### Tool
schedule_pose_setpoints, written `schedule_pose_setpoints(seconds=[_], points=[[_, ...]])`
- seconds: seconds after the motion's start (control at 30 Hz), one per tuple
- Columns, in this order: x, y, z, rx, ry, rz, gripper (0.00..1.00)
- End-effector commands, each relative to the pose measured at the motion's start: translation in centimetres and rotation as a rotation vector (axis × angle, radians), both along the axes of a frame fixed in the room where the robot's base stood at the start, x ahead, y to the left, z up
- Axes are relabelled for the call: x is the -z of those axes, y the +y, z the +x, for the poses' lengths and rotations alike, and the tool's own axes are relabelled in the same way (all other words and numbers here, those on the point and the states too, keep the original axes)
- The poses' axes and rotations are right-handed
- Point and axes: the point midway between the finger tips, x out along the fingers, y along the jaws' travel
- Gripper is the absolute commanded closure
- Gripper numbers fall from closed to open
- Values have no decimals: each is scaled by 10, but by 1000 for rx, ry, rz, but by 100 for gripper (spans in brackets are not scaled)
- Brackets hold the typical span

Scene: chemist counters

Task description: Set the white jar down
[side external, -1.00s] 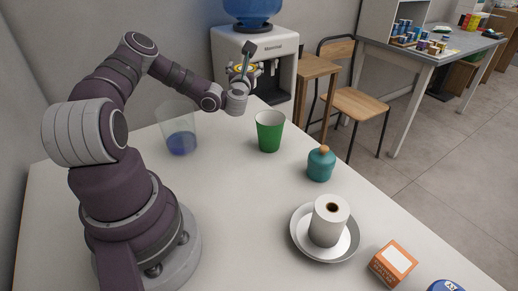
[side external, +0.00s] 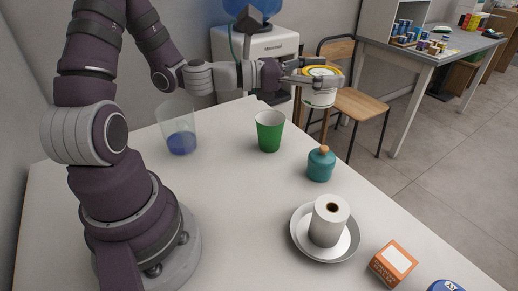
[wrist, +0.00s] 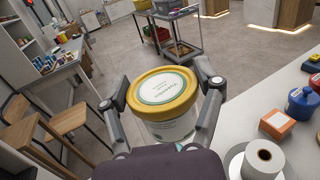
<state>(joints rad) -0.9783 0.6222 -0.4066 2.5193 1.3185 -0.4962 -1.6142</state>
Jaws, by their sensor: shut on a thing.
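The white jar (side external: 320,94) has a yellow-rimmed lid and is held upright between the fingers of my gripper (side external: 318,80). In the side view it is raised in the air, above and beyond the green cup near the counter's far edge. In the wrist view the jar (wrist: 164,104) sits between both fingers of my gripper (wrist: 162,106), its labelled lid facing the camera. The floor shows behind it there. The counter (side external: 235,215) lies below and to the left of the jar in the side view.
On the counter stand a clear cup with blue contents (side external: 178,128), a green cup (side external: 269,131), a teal jar (side external: 320,165), a paper roll (side external: 328,222) on a plate (side external: 300,243) and an orange box (side external: 392,264). The counter's middle is clear. A chair (side external: 360,103) stands beyond.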

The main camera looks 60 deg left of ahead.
Motion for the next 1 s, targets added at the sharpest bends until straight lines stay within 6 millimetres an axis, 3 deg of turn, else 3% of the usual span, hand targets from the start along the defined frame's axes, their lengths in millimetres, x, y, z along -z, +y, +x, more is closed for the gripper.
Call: schedule_pose_setpoints(seconds=[0.17, 0.27, 0.43, 0.6, 0.7, 1.0], points=[[45, -48, -21, 284, 6, -13, 73], [75, -85, -51, 534, 4, -9, 73], [111, -133, -127, 970, 3, -4, 73], [122, -149, -188, 1257, 1, -1, 73], [125, -151, -205, 1328, -1, -3, 73], [174, -151, -209, 1343, -1, -3, 73]])
